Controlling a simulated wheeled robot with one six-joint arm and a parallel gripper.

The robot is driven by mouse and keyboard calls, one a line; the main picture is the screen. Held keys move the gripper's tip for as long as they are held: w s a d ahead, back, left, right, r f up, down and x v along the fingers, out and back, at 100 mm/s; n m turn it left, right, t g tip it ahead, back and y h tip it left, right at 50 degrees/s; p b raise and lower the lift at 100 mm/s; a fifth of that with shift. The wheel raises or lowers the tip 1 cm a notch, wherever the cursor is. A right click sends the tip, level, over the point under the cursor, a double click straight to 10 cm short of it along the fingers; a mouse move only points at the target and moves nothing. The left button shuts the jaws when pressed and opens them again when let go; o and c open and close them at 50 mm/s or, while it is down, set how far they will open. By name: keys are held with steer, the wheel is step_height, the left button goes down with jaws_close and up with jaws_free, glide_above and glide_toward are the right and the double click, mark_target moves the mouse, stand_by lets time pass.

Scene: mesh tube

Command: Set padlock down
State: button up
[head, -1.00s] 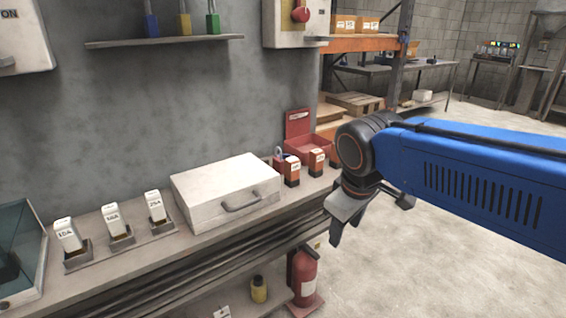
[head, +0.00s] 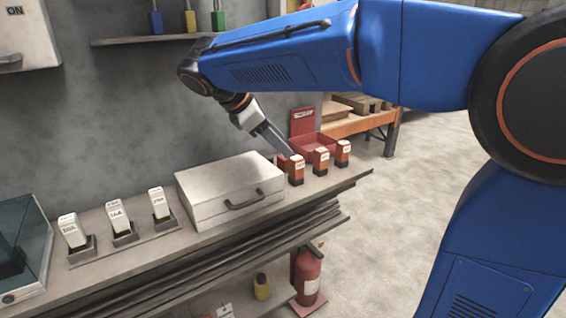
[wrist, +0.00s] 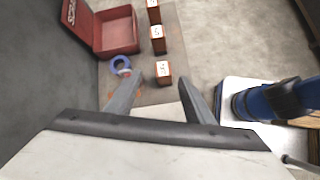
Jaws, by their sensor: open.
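My gripper (head: 278,145) hangs over the bench by the red open box, its fingers pointing down. In the wrist view my gripper (wrist: 161,80) is open, with nothing between its fingers. A small blue ring with red and white parts (wrist: 121,65) lies on the bench just beyond the left fingertip, in front of the red box; I cannot tell for certain if it is the padlock. In the head view my gripper hides most of it. Blue (head: 156,22), yellow (head: 190,20) and green (head: 218,19) padlock-like pieces stand on the wall shelf.
The red open box (head: 312,146) stands at the bench's back right. Several orange-brown blocks (head: 321,162) stand in a row beside it. A white case (head: 225,190) stands left of my gripper. Labelled white fuses (head: 118,215) sit farther left. A fire extinguisher (head: 308,275) stands below.

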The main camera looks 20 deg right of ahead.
steer(key=w+a+r+n, duration=0.1)
steer(key=a, duration=0.2)
steer(key=w+a+r+n+h, duration=0.1)
steer(key=w+a, duration=0.1)
steer(key=a, duration=0.1)
steer(key=w+a+n+h, duration=0.1)
steer(key=w+a, duration=0.1)
steer(key=a, duration=0.1)
steer(key=shift+w+r+n+t, duration=0.1)
steer(key=shift+r+n+t, duration=0.2)
steer(key=shift+r+t, duration=0.1)
steer(key=shift+w, duration=0.1)
glide_above(283, 157)
steer(key=a, duration=0.4)
step_height(283, 157, down, 7)
steer(key=shift+d+f, duration=0.1)
steer(key=shift+d, duration=0.05)
steer(key=shift+s+x, duration=0.15)
steer(key=shift+x, duration=1.2)
steer(key=shift+s+x, duration=0.15)
steer(key=shift+x, duration=1.2)
steer(key=shift+f, duration=0.15)
steer(key=c, duration=1.1)
